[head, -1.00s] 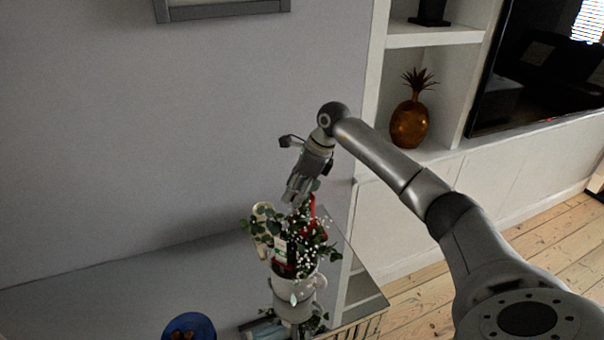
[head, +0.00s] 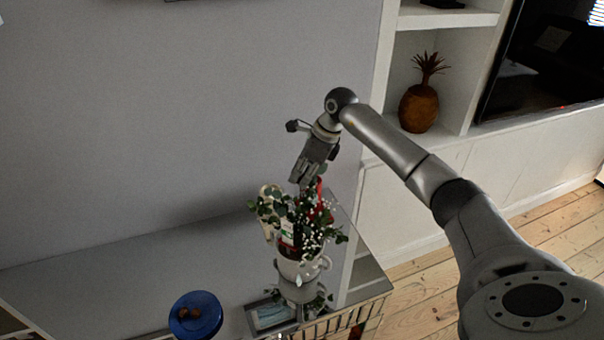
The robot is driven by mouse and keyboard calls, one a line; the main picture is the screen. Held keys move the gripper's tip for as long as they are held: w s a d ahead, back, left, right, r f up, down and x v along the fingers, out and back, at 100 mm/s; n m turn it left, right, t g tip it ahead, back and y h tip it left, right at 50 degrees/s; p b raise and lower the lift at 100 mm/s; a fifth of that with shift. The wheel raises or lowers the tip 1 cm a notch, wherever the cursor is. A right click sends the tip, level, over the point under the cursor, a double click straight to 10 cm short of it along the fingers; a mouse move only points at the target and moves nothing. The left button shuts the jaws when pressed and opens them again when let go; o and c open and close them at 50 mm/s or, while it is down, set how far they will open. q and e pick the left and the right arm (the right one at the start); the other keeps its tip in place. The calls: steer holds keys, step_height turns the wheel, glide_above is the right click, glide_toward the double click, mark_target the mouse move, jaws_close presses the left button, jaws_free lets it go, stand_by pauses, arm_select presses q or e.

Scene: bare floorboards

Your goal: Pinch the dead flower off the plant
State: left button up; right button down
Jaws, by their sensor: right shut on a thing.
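The plant (head: 314,236) has green leaves, small white blossoms and some red parts, and stands in a white cup-like pot (head: 301,267) on a reflective grey tabletop. My right gripper (head: 301,183) points down at the top of the plant, among its upper leaves. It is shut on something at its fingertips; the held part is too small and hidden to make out. I cannot pick out the dead flower. My left gripper is not in view.
A blue bowl (head: 196,315) with brown things in it stands left of the plant on the tabletop (head: 130,270). A framed flat object (head: 271,315) lies in front of the pot. A shelf with a pineapple ornament (head: 418,106) is at the right. The table's left part is clear.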

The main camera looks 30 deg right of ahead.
mark_target(302, 176)
steer(key=shift+r, duration=0.15)
steer(key=shift+r+p, duration=1.8)
steer(key=shift+r, duration=1.1)
